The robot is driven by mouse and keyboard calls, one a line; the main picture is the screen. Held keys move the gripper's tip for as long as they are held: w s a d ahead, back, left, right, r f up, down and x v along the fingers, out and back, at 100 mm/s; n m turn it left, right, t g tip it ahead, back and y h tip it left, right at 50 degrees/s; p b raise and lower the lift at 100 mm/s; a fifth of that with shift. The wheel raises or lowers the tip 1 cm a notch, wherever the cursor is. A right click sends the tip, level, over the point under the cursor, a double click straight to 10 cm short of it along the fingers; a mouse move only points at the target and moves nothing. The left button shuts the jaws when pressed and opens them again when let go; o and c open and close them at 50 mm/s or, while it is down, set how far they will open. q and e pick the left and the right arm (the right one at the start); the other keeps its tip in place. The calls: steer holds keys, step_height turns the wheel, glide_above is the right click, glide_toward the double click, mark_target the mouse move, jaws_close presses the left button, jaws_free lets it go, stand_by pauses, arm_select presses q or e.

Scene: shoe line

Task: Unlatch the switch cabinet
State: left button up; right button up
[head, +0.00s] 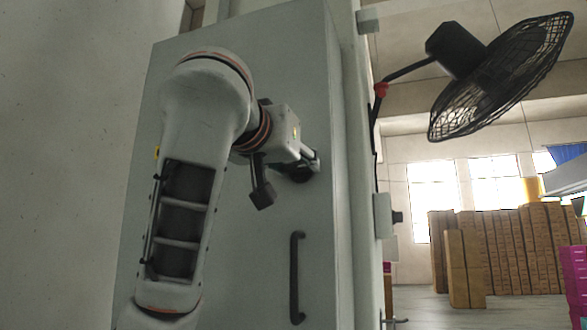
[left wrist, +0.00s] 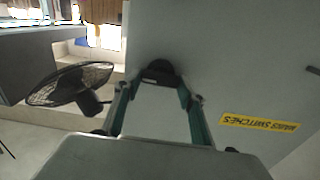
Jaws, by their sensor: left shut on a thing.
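The grey switch cabinet (head: 250,60) fills the middle of the head view, and its door looks closed. A black round latch knob (head: 300,174) sits near the door's right edge, partly hidden by my gripper. My left gripper (head: 312,162) is shut on this knob. The left wrist view shows the knob (left wrist: 160,70) at the tips of my left gripper (left wrist: 158,86), one finger on each side. How far the knob is turned cannot be told. A black vertical bar handle (head: 296,278) is on the door below the knob. My right gripper is in neither view.
A black wall fan (head: 500,85) juts out right of the cabinet. Small grey boxes (head: 383,215) are on the wall beside it. Stacked brown cartons (head: 510,250) stand far back right. A yellow label (left wrist: 260,121) is on the door.

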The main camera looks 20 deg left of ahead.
arm_select(q)
steer(key=o, duration=1.1)
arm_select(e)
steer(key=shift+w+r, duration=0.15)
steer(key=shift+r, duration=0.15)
arm_select(q)
steer(key=shift+s, duration=2.5)
steer(key=s, duration=0.7)
steer(key=shift+a, duration=0.2)
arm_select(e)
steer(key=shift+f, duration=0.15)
